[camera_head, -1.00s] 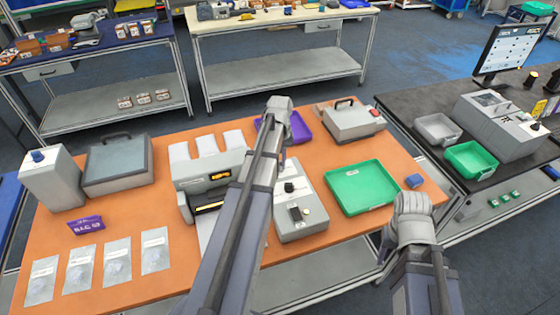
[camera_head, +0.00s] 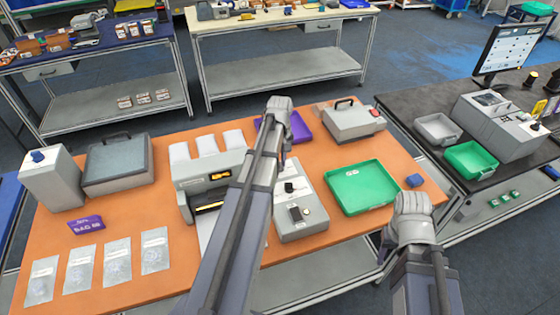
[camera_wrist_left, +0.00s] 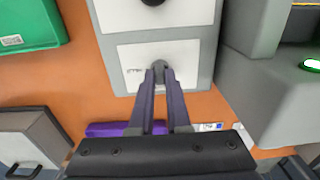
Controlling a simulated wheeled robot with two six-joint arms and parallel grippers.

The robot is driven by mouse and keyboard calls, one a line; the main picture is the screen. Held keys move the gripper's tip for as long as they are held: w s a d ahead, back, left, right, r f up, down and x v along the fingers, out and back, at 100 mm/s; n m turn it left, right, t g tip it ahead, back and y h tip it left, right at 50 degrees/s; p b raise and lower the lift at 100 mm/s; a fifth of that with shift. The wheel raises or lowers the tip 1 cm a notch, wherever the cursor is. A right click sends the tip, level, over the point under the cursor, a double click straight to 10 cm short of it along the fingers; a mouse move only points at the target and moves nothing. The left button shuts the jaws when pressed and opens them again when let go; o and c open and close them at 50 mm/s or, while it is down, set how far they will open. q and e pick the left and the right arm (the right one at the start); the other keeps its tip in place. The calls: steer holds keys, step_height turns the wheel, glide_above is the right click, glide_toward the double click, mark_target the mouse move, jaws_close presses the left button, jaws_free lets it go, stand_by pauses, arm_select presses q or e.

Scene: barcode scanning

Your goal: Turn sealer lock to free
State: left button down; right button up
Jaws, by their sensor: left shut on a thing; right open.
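The left wrist view shows a grey box with white panels (camera_wrist_left: 190,55). A small grey knob (camera_wrist_left: 160,66) stands on its lower panel, and my left gripper (camera_wrist_left: 160,74) is shut on it. The fingertips cover part of the knob, so its turn position is unclear. A small label beside it is unreadable. In the head view the same grey box (camera_head: 313,222) is on the orange table, and my left arm hides the held knob. My right gripper (camera_head: 408,215) is apart from it, near the table's front right edge; its fingertips are hidden.
A slotted grey machine (camera_head: 190,172) stands left. A purple tray (camera_head: 300,126) is behind. Clear bags (camera_head: 117,262) lie front left. A dark bench (camera_head: 455,175) adjoins at right.

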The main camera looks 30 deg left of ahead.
arm_select(q)
steer(key=c, duration=0.9)
jaws_free()
steer(key=shift+r, duration=0.15)
step_height(320, 180, up, 8)
steer(key=p, duration=0.8)
steer(key=shift+f, duration=0.2)
steer(key=shift+d+f, duration=0.1)
